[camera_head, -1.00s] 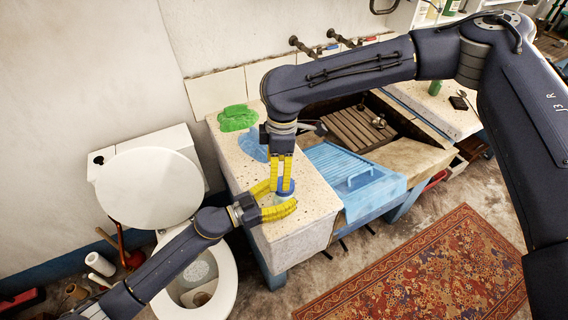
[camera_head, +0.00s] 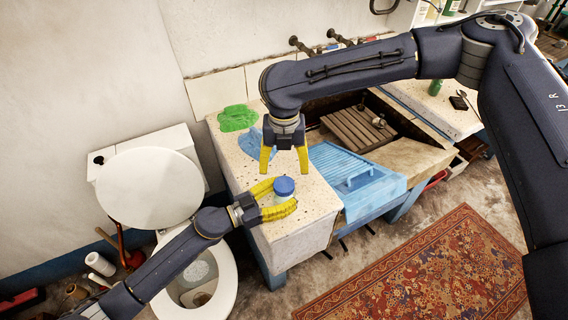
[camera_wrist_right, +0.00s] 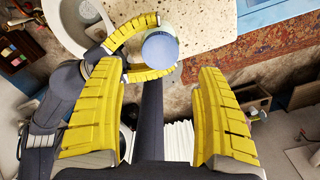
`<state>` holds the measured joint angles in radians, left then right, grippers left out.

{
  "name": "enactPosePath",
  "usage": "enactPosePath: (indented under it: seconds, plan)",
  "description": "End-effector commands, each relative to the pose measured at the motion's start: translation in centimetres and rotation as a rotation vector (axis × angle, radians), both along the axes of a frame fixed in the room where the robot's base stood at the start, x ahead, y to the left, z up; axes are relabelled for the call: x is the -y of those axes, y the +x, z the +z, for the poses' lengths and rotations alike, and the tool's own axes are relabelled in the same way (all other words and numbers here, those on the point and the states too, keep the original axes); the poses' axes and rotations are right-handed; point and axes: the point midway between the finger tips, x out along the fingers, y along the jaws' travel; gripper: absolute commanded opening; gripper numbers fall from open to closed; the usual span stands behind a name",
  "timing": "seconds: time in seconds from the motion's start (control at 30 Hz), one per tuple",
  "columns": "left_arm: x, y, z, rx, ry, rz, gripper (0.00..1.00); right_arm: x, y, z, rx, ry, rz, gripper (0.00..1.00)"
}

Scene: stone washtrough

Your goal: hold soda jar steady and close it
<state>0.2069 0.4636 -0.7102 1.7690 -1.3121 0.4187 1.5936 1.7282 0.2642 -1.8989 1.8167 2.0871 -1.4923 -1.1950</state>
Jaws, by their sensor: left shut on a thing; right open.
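The soda jar (camera_head: 281,199) stands upright near the front end of the speckled stone counter, its body pale and partly hidden by fingers. Its blue lid (camera_head: 284,186) sits on top; whether it is fully tight I cannot tell. My left gripper (camera_head: 286,200) is shut on the jar's body from the left. My right gripper (camera_head: 284,162) is open and empty above and behind the jar, clear of the lid, fingers pointing down. In the right wrist view the lid (camera_wrist_right: 160,49) shows beyond the open yellow fingers, with the left gripper's fingers around the jar.
A green cloth-like item (camera_head: 237,118) and a blue cloth (camera_head: 262,144) lie on the counter behind. A blue washboard-like tray (camera_head: 350,170) covers part of the trough at right. A toilet (camera_head: 150,190) stands to the left.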

Motion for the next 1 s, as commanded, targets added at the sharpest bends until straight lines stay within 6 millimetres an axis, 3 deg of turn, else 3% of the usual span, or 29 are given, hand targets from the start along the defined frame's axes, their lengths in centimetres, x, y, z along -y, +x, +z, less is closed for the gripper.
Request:
enactPosePath:
  seconds: [0.2,0.67,1.0]
  plan:
    - [0.0,0.0,0.0,0.000,0.000,0.000,0.00,0.0,0.0,0.0,0.000,-0.001,0.087,0.72]
    - [0.0,0.0,0.0,0.000,0.000,0.000,0.00,0.0,0.0,-0.2,0.000,-0.001,0.099,0.72]
    - [0.0,0.0,0.0,0.000,0.000,0.000,0.00,0.0,0.0,-3.7,-0.002,-0.001,0.097,0.72]
